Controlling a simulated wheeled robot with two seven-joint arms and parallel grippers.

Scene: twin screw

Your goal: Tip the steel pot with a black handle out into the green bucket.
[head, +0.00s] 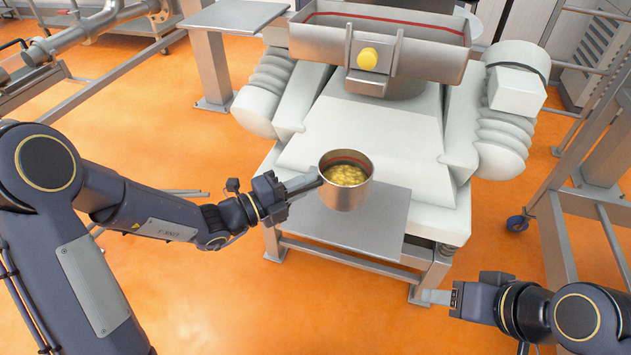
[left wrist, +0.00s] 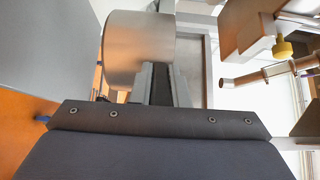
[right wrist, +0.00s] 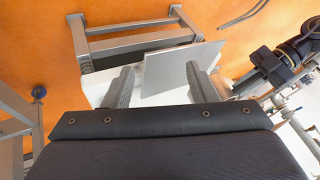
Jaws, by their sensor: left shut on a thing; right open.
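The steel pot (head: 346,192) stands upright in the head view, with yellow contents inside and a red line around its inner wall. My left gripper (head: 318,180) is shut at the pot's left side, where the black handle is mostly hidden by the fingers. In the left wrist view the pot (left wrist: 138,50) is beside the closed fingers (left wrist: 160,80). The pot is over the grey plate in front of the machine; I cannot tell whether it touches it. My right gripper (head: 432,297) is open and empty at the lower right; its fingers (right wrist: 160,85) are apart. I see no green bucket.
A grey metal plate (head: 380,228) lies under the pot. Behind it stands a white machine (head: 370,130) with a steel hopper (head: 430,65) and a yellow knob (head: 367,59). A steel frame (head: 560,220) stands at the right. The orange floor is open at the lower middle.

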